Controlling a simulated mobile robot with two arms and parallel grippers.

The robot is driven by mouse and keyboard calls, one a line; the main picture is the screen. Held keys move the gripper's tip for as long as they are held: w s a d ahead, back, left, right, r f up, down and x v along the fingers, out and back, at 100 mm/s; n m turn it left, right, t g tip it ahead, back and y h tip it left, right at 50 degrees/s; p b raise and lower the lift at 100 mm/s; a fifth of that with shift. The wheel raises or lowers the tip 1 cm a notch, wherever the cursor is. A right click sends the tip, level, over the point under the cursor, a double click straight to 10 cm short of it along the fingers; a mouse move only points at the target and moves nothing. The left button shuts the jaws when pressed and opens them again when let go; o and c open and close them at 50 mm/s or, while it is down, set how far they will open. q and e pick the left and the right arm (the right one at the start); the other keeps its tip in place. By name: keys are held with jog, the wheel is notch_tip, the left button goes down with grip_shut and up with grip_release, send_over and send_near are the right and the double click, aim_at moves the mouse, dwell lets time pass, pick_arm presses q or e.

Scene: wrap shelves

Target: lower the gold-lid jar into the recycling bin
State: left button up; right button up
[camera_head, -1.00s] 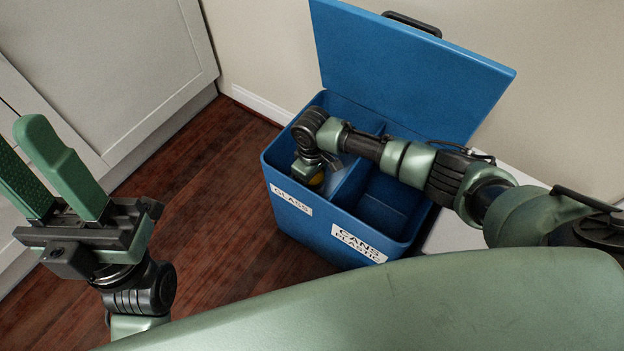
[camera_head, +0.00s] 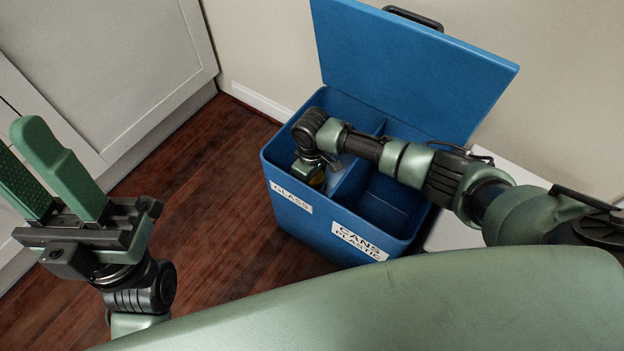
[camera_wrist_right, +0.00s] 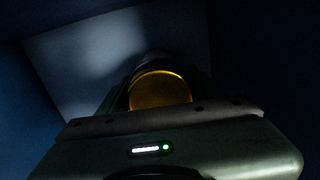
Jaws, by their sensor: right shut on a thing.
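The blue recycling bin (camera_head: 340,215) stands on the floor with its lid (camera_head: 420,65) open. It has two compartments, labelled GLASS (camera_head: 291,197) and CANS PLASTIC (camera_head: 359,241). My right gripper (camera_wrist_right: 160,85) reaches down inside the GLASS compartment and is shut on the gold-lid jar. The jar's body is mostly hidden by the gripper and the dark. My left gripper (camera_head: 38,150) is open and empty, left of the bin.
The CANS PLASTIC compartment (camera_head: 385,212) looks empty. A divider (camera_head: 355,180) separates the compartments. Pale cabinets (camera_head: 110,70) stand at the left, a wall (camera_head: 270,50) is behind the bin, and the wooden floor (camera_head: 220,230) is clear.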

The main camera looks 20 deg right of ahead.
dwell(0.3)
jog(key=o, duration=1.6)
jog(key=shift+f, duration=0.1)
